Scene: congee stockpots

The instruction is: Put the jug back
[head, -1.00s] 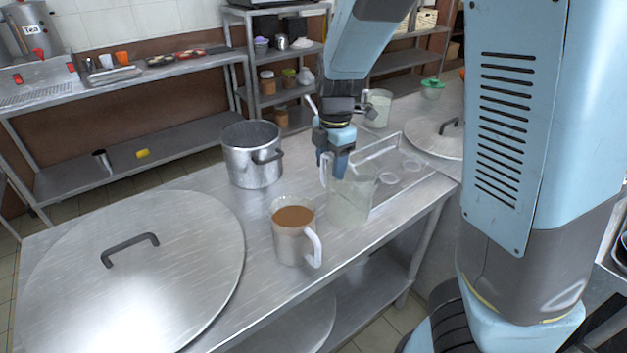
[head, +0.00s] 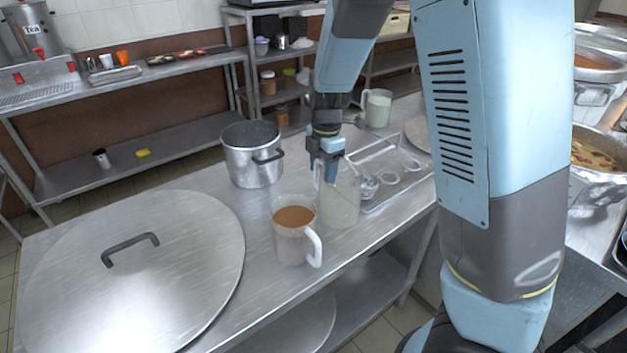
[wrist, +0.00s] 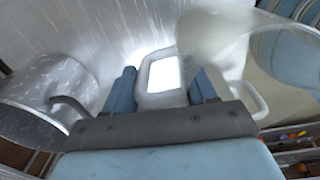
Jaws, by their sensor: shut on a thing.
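My gripper (head: 328,160) is shut on the white handle of a clear, empty-looking jug (head: 342,200). The jug is upright at the right side of the steel counter; I cannot tell whether its base touches the top. In the wrist view the handle (wrist: 160,80) sits between the two fingers, and the jug's clear body (wrist: 232,48) is to the right. A second jug (head: 290,248), holding brown liquid, stands just left and in front of it, its white handle facing right. A third jug (head: 378,108) with pale contents stands farther back.
A shallow steel tray (head: 408,181) with ring-shaped items lies right of the held jug. A steel stockpot (head: 253,165) stands to the left, and a large round lid (head: 180,275) covers the front left. Some bare counter (head: 215,190) lies between pot and lid.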

